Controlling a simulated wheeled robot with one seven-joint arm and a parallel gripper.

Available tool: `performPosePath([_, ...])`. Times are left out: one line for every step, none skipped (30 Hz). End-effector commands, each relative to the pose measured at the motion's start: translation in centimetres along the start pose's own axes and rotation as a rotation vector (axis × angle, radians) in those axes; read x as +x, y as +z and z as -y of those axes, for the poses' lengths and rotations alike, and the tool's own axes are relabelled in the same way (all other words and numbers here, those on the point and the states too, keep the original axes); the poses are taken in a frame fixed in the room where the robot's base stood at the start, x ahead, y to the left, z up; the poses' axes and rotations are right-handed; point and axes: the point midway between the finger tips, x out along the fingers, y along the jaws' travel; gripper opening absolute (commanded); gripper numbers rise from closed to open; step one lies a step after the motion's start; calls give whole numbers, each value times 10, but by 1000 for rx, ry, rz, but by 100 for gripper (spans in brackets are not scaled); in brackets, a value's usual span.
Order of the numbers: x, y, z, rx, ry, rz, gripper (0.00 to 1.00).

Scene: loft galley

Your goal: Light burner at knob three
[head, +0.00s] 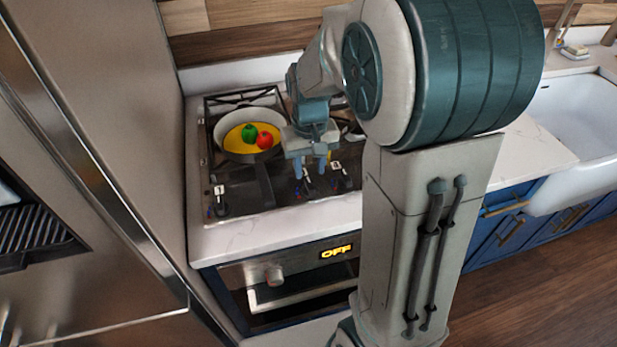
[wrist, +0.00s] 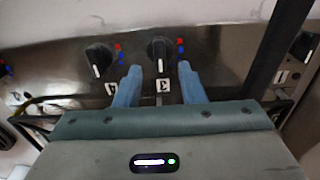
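The knob marked 3 (wrist: 160,52) is a round black knob with a white pointer line, on the dark stovetop panel (wrist: 215,50). Its white label (wrist: 163,86) shows between my fingers in the wrist view. My gripper (wrist: 160,67) is open, one blue finger toward each side of this knob, with a gap visible on both sides. In the head view my gripper (head: 310,172) hangs over the front of the stovetop (head: 235,188), fingers down. The knob marked 4 (wrist: 98,59) is beside the left finger. No flame shows; my arm hides part of the burners.
The oven display (head: 336,251) reads OFF. A tall steel unit (head: 110,100) stands left; a white sink (head: 575,140) is right.

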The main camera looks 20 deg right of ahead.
Motion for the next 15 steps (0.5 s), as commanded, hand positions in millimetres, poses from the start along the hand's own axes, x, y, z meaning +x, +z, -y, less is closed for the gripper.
performPosePath([10,1,0,0,0,6,36])
performPosePath([15,1,0,0,0,5,36])
performPosePath([22,1,0,1,0,4,36])
performPosePath([26,1,0,1,0,4,36])
performPosePath([30,1,0,1,0,4,36])
performPosePath([34,0,0,2,-1,3,36])
performPosePath([37,0,0,2,0,3,36])
performPosePath([40,0,0,2,0,2,36])
performPosePath([42,0,0,1,0,1,36])
performPosePath([43,0,0,1,0,1,36])
performPosePath([45,0,0,1,0,0,36])
performPosePath([46,0,0,1,0,0,36])
performPosePath([46,0,0,1,0,0,36])
performPosePath([46,0,0,1,0,0,36])
performPosePath([47,0,0,1,0,-1,36])
